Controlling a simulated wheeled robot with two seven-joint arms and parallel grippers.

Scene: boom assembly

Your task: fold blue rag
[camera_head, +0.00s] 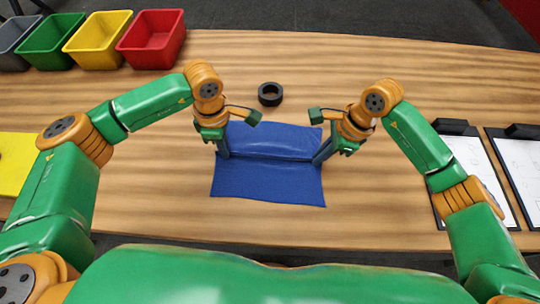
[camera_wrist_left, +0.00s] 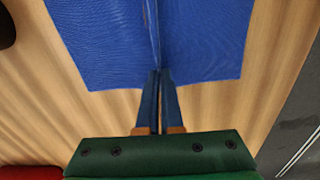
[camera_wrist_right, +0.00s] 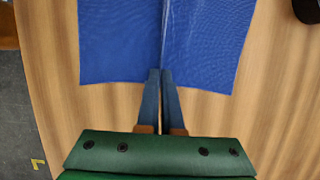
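The blue rag (camera_head: 268,181) lies spread on the table with a raised crease running left to right across its middle. My left gripper (camera_head: 223,153) is at the left end of this crease, its fingers pointing down. In the left wrist view its fingertips (camera_wrist_left: 160,72) are pressed nearly together on the pinched edge of the rag (camera_wrist_left: 205,40). My right gripper (camera_head: 320,158) is at the right end of the crease. In the right wrist view its fingertips (camera_wrist_right: 161,72) are likewise closed on the rag's edge (camera_wrist_right: 115,45).
A black ring (camera_head: 270,94) lies just behind the rag. Grey, green (camera_head: 50,40), yellow (camera_head: 97,38) and red (camera_head: 151,40) bins stand at the back left. A yellow item (camera_head: 16,160) lies at the left, and clipboards (camera_head: 478,165) at the right.

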